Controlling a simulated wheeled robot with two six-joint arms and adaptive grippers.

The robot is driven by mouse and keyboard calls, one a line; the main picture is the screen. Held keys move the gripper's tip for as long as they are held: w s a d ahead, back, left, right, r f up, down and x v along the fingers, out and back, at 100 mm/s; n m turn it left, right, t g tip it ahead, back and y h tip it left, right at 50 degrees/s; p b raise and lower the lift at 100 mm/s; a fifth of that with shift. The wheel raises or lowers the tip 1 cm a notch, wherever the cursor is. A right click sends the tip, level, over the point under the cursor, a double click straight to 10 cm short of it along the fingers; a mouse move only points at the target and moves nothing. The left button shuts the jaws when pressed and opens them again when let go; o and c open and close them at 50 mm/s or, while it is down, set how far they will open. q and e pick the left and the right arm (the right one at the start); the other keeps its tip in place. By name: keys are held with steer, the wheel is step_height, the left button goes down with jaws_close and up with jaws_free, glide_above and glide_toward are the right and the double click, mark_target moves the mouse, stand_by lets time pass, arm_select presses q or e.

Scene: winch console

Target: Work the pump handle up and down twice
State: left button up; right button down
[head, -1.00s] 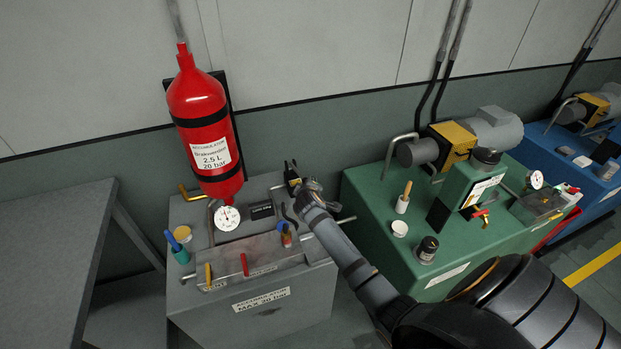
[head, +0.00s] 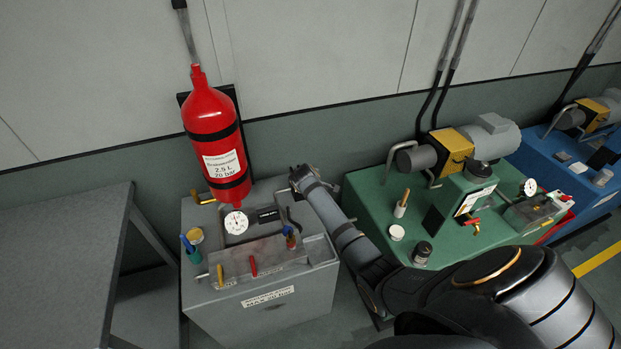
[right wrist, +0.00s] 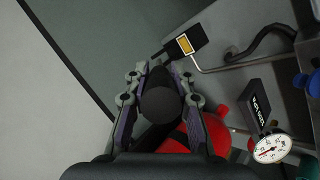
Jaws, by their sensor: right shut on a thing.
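The pump handle's dark round grip (right wrist: 160,103) is between the fingers of my right gripper (right wrist: 160,85) in the right wrist view. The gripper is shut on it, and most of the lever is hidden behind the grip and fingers. In the head view my right gripper (head: 300,176) is at the back right of the grey console (head: 225,305), to the right of the red accumulator (head: 212,112). The handle is hard to make out there. My left gripper is not in view.
A pressure gauge (head: 236,222) sits below the accumulator, with yellow (head: 220,274) and red (head: 253,266) levers in front. A cup with a blue-handled tool (head: 193,254) stands at the console's left. A green power unit (head: 370,205) stands to the right, a grey table (head: 60,230) to the left.

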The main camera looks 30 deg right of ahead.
steer(key=c, duration=1.1)
jaws_free()
steer(key=v, duration=1.2)
steer(key=shift+f, duration=0.1)
